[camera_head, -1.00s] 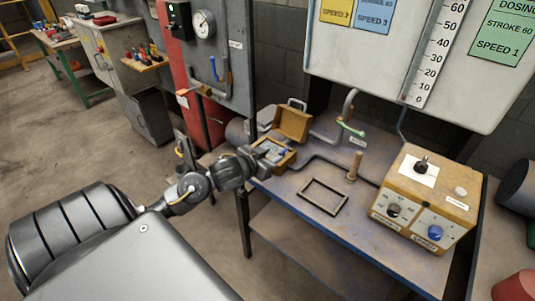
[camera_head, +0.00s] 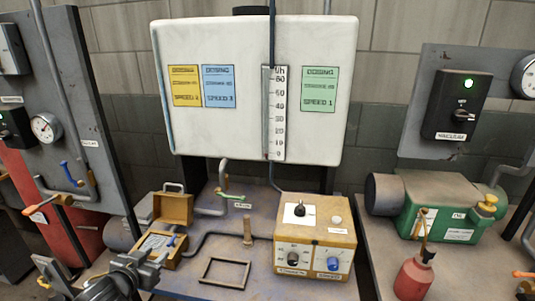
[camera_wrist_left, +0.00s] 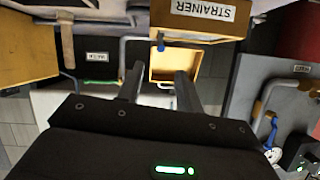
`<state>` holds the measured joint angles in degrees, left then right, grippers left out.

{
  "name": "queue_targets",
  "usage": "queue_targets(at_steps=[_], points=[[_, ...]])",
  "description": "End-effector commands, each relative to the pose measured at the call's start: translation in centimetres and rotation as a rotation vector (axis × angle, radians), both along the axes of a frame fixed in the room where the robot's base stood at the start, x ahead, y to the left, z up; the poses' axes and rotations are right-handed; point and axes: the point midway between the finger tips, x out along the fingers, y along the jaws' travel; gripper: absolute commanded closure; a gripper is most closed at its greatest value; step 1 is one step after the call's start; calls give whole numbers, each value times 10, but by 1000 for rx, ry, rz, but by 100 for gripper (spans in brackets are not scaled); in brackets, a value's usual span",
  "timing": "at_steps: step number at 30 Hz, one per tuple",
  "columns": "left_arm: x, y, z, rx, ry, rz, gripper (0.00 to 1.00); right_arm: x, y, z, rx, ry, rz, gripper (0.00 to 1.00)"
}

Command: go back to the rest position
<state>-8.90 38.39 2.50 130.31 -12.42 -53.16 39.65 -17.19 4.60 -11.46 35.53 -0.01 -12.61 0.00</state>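My left gripper (camera_head: 150,263) is at the lower left in the head view, close to the front left of the open yellow strainer box (camera_head: 172,259). In the left wrist view its two dark fingers (camera_wrist_left: 160,72) stand apart with nothing seen between them. In the head view a blue-handled item and light contents show in the box. I cannot tell whether the gripper touches the box. My right gripper is not in view.
A dark rectangular frame (camera_head: 225,273), a wooden peg (camera_head: 248,231) and a yellow control box (camera_head: 315,236) are on the bench. A grey pipe with a green handle (camera_head: 231,195) rises behind. A green pump (camera_head: 440,208) and red oil can (camera_head: 414,276) stand at right.

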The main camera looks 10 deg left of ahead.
Motion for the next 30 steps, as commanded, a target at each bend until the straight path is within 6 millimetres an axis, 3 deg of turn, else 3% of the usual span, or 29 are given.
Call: queue_targets(at_steps=[5, 9, 12, 18, 24, 30], points=[[-37, -24, -48, 2, 139, 20, 64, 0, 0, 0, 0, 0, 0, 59], [-98, -59, -104, 8, 354, 26, 64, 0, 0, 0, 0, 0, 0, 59], [-138, -81, -129, 8, 490, 12, 64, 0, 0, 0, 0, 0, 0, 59], [-203, -119, -157, -12, 699, -36, 64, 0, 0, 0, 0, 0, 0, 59], [-260, -155, -168, -49, 878, -104, 64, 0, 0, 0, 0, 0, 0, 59], [-244, -154, -231, -38, 899, -104, 64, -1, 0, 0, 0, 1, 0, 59]])
